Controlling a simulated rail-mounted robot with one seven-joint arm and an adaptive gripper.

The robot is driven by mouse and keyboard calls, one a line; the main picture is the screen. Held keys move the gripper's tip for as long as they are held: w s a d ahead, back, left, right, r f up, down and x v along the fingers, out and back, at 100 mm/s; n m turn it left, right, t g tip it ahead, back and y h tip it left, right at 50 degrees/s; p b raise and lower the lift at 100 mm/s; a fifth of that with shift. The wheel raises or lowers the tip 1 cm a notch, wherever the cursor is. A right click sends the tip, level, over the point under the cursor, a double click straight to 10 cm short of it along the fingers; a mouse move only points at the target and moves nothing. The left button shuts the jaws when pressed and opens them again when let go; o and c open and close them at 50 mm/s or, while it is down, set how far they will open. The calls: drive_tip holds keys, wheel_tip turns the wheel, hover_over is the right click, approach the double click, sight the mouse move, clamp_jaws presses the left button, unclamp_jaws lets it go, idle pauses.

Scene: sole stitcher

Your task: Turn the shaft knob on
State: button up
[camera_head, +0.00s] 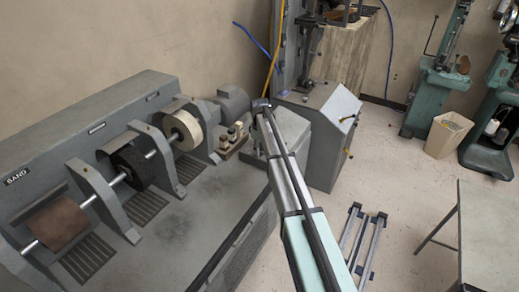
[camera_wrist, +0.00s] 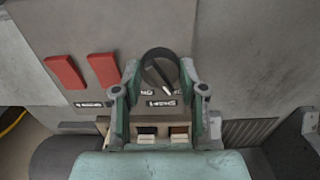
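My gripper (camera_wrist: 160,72) is open, with one finger on each side of the knob. I cannot tell whether the fingers touch it. In the head view my arm reaches toward the far end of the sanding machine. I cannot make out the knob or the fingertips there.
Two red switches (camera_wrist: 103,70) (camera_wrist: 65,72) sit left of the knob. A small block with pale pieces (camera_head: 233,138) is near the arm's end. The sanding machine (camera_head: 150,235) with several wheels stands left. A grey cabinet (camera_head: 320,130) stands behind.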

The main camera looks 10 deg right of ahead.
drive_tip(key=shift+c, duration=0.9)
